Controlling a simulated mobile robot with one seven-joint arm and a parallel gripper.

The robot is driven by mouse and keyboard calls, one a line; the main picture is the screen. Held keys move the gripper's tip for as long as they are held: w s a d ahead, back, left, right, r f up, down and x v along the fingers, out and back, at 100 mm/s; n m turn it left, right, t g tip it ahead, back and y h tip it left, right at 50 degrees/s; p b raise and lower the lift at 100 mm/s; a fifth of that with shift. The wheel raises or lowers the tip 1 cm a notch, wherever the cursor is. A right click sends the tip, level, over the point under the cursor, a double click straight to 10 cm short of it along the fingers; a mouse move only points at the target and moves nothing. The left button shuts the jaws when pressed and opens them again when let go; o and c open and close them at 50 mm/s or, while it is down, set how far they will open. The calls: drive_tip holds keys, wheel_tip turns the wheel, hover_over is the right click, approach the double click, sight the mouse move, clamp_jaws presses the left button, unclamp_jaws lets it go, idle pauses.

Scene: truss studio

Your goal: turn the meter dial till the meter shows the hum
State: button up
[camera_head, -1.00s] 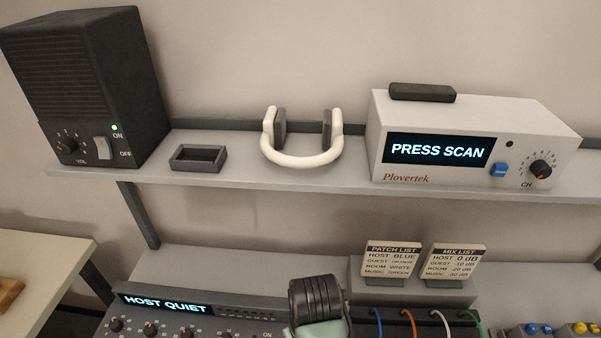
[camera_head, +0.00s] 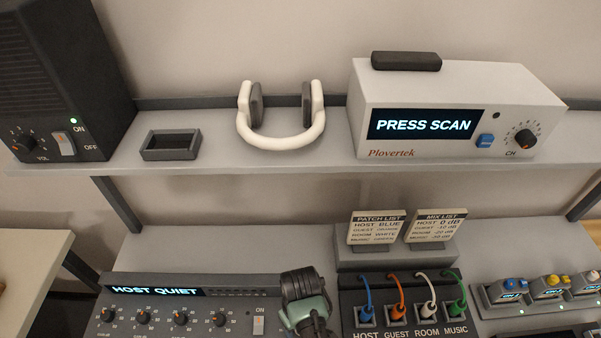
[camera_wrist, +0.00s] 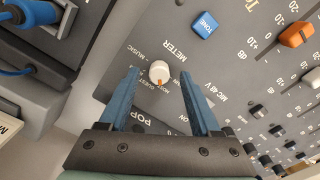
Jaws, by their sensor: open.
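The meter dial (camera_wrist: 160,72) is a white knob with an orange mark on the mixing console, beside the word METER. The mark points towards the bottom of the wrist view. Labels round it include MUSIC and GUEST; the rest is partly hidden or too small to read. My gripper (camera_wrist: 160,82) is open, its two blue fingers on either side of the dial with gaps to it. In the head view my gripper's fingers are hidden behind my wrist, over the console. The console's display (camera_head: 155,291) reads HOST QUIET.
A blue TONE button (camera_wrist: 205,25) and orange and white fader caps lie near the dial. Patch cables (camera_head: 397,290) rise right of my wrist. The shelf above holds a speaker (camera_head: 60,80), white headphones (camera_head: 282,142) and a Plovertek box (camera_head: 455,85) reading PRESS SCAN.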

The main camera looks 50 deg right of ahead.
drive_tip(key=shift+f, duration=0.7)
clamp_jaws()
